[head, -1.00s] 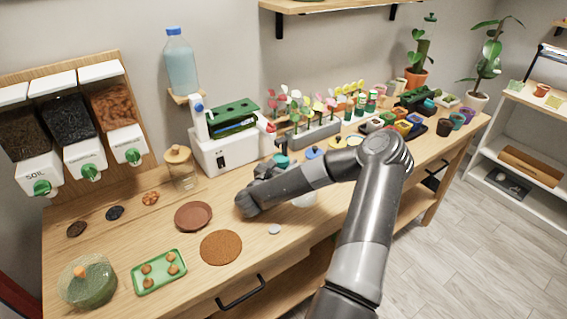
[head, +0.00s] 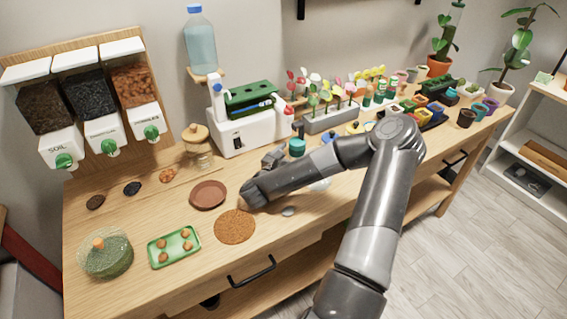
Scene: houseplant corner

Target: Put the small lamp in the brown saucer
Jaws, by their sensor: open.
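The brown saucer (head: 208,194) lies empty on the wooden bench, left of my gripper. My gripper (head: 276,155) is small and dark grey in the head view. It extends past my wrist toward the back of the bench, near a teal-topped jar (head: 297,147). The jaws are open, but the finger gap is too small to make out. I cannot pick out the small lamp with certainty. A whitish object (head: 320,185) shows partly behind my forearm, too hidden to name.
A round brown mat (head: 235,227) and a small grey disc (head: 288,211) lie in front. A green tray (head: 174,246) and a glass dome (head: 106,256) are at left. A white machine (head: 245,130) and planter (head: 330,117) stand behind.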

